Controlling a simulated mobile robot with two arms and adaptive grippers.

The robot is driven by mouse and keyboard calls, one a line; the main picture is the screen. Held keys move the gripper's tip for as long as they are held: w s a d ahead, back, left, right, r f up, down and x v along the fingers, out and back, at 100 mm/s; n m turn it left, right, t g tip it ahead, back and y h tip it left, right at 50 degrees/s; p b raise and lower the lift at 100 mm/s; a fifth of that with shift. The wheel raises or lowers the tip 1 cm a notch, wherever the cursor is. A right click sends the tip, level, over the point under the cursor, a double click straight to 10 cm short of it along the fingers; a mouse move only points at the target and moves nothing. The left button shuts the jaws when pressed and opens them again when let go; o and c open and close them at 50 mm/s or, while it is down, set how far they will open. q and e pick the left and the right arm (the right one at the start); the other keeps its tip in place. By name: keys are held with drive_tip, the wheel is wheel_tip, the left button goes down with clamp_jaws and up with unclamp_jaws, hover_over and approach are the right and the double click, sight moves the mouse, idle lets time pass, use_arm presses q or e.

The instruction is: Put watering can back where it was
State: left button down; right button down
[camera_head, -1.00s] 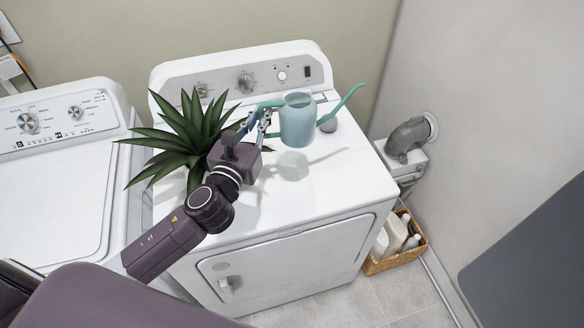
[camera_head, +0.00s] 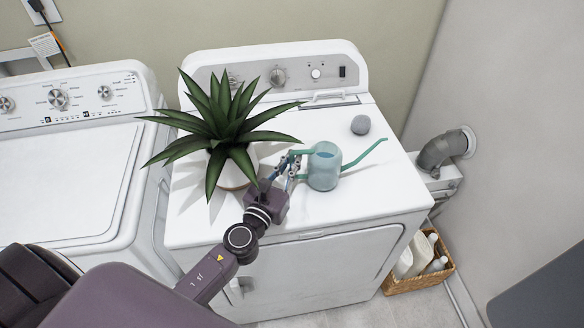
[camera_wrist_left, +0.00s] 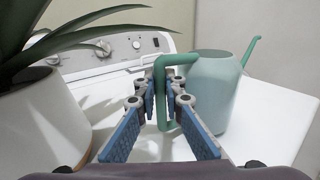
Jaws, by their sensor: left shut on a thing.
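The teal watering can (camera_head: 325,168) is upright at the front middle of the right-hand machine's white top (camera_head: 390,190), its spout pointing right. Whether its base touches the top is hard to tell. My left gripper (camera_head: 291,166) is shut on its handle, on the can's left side. In the left wrist view the handle (camera_wrist_left: 163,92) stands between the blue-padded fingers (camera_wrist_left: 163,105), with the can's body (camera_wrist_left: 212,90) to the right. My right gripper is not in view.
A spiky plant (camera_head: 228,125) in a white pot (camera_head: 232,178) stands just left of the can. A grey ball (camera_head: 360,125) lies behind it to the right. Another white machine (camera_head: 65,175) is at left. A basket of bottles (camera_head: 420,262) sits on the floor at right.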

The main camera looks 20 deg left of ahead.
use_arm(q)
drive_tip(key=shift+f, duration=0.3)
drive_tip(key=shift+r, duration=0.1)
drive_tip(key=c, duration=2)
unclamp_jaws()
drive_tip(key=shift+f, duration=0.2)
drive_tip(key=shift+c, duration=0.2)
drive_tip(key=shift+r, duration=0.25)
drive_tip(key=s+b, duration=0.1)
drive_tip(key=s, duration=0.2)
drive_tip(key=s+b, duration=0.1)
drive_tip(key=s, duration=0.3)
drive_tip(key=s+b, duration=0.1)
drive_tip(key=s, duration=0.2)
drive_tip(key=shift+s+f+b, duration=0.3)
drive_tip(key=shift+s+b, duration=0.05)
drive_tip(key=shift+s, duration=0.05)
drive_tip(key=shift+s+r, duration=0.2)
drive_tip(key=shift+s, duration=0.45)
